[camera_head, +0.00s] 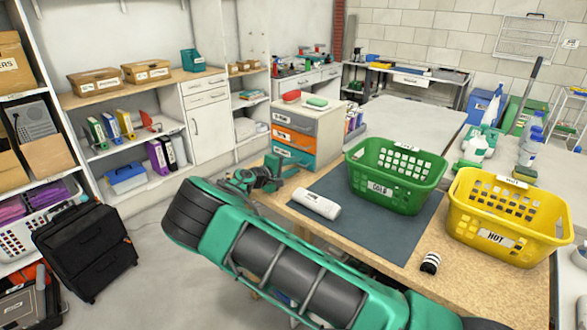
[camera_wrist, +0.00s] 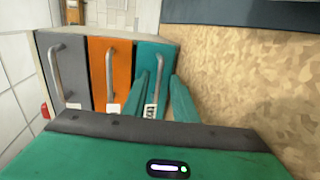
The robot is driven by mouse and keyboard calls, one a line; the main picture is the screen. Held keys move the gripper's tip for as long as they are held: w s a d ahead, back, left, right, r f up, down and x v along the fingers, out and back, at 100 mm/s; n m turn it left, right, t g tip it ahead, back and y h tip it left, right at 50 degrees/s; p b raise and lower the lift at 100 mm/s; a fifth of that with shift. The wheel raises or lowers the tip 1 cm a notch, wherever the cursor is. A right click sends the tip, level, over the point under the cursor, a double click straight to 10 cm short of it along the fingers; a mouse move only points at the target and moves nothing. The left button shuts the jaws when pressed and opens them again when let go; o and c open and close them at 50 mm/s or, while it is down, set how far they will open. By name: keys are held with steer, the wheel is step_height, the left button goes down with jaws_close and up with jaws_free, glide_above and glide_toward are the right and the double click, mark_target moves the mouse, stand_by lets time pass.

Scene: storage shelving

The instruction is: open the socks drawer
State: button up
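A small drawer unit (camera_head: 322,128) stands on the wooden worktable, with a grey drawer on top, an orange one (camera_head: 294,138) in the middle and a teal one (camera_head: 291,157) at the bottom. All three look closed. Their labels are too small to read, so I cannot tell which is the socks drawer. In the wrist view the grey (camera_wrist: 64,70), orange (camera_wrist: 108,72) and teal (camera_wrist: 153,63) fronts stand side by side, each with a bar handle. My gripper (camera_wrist: 159,80) is open at the teal drawer, its fingers on either side of that handle (camera_wrist: 158,82); contact is unclear.
A green basket marked COLD (camera_head: 395,178) and a yellow basket marked HOT (camera_head: 508,215) stand on the table. A white roll (camera_head: 315,203) lies on the dark mat (camera_head: 350,225). A black suitcase (camera_head: 85,245) stands on the floor at left.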

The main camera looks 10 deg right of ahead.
jaws_close()
steer(key=shift+a+f, duration=0.1)
stand_by(1.4)
